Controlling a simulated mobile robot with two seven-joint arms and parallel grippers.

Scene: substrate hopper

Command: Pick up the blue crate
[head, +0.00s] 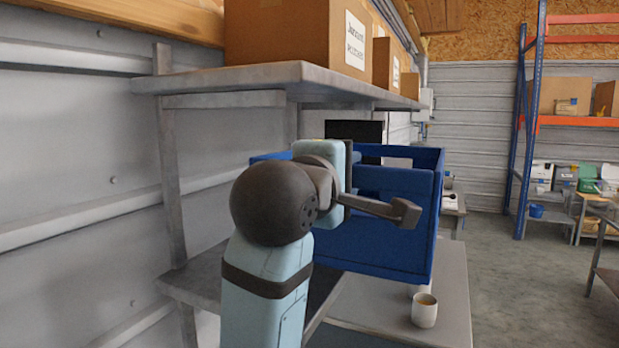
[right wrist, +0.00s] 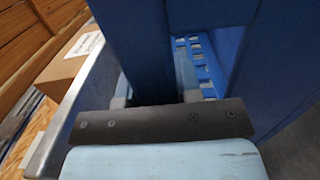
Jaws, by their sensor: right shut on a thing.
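The blue crate (head: 378,243) is in the middle of the head view, open at the top. Its underside appears to be above the grey table, but I cannot tell for certain whether any part touches. My right gripper (right wrist: 154,86) is shut on a wall of the crate (right wrist: 140,50), with one finger on each side of it. In the head view the arm comes up from the bottom and covers the crate's left part, and the fingertips are hidden. My left gripper is not in view.
A grey table (head: 447,300) is below the crate, with a white mug (head: 424,312) near its front. A grey shelf (head: 270,77) holding cardboard boxes (head: 285,32) overhangs at upper left. Open floor (head: 515,290) and a blue-orange rack (head: 527,130) are on the right.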

